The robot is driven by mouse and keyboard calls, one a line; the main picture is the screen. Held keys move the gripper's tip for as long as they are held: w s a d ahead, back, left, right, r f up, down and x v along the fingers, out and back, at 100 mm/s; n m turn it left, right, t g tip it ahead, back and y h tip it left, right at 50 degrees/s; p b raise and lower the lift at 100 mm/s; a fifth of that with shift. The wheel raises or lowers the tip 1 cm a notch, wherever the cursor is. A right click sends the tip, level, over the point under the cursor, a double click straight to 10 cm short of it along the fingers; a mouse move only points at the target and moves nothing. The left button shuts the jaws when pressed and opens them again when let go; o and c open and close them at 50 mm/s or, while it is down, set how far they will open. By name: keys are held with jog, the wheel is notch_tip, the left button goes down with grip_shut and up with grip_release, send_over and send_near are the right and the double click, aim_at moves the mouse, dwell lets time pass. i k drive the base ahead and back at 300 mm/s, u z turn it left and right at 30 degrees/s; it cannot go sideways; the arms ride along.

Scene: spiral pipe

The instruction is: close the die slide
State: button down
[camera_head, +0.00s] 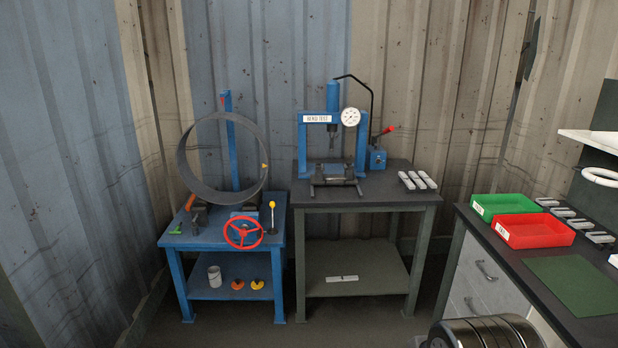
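A blue bend test press (333,105) with a round dial gauge (350,117) stands on the dark middle table (400,197). At its foot is a dark die block (334,172) with a bar and rails in front of it. This looks like the die slide, and its front end (336,185) seems to stick out toward the table's front edge. How far it is out is too small to tell. The press ram (332,140) is above the die. My gripper is not in view.
A hand pump with a red-tipped lever (378,157) and several grey pieces (417,181) are right of the press. Left is a blue stand with a large ring (182,165) and red handwheel (243,232). Green (503,207) and red (531,232) trays lie on the right bench.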

aim_at(349, 178)
jog(key=u, duration=0.15)
jog(key=i, duration=1.45)
jog(key=u, duration=0.25)
jog(key=i, duration=1.35)
jog(key=u, duration=0.1)
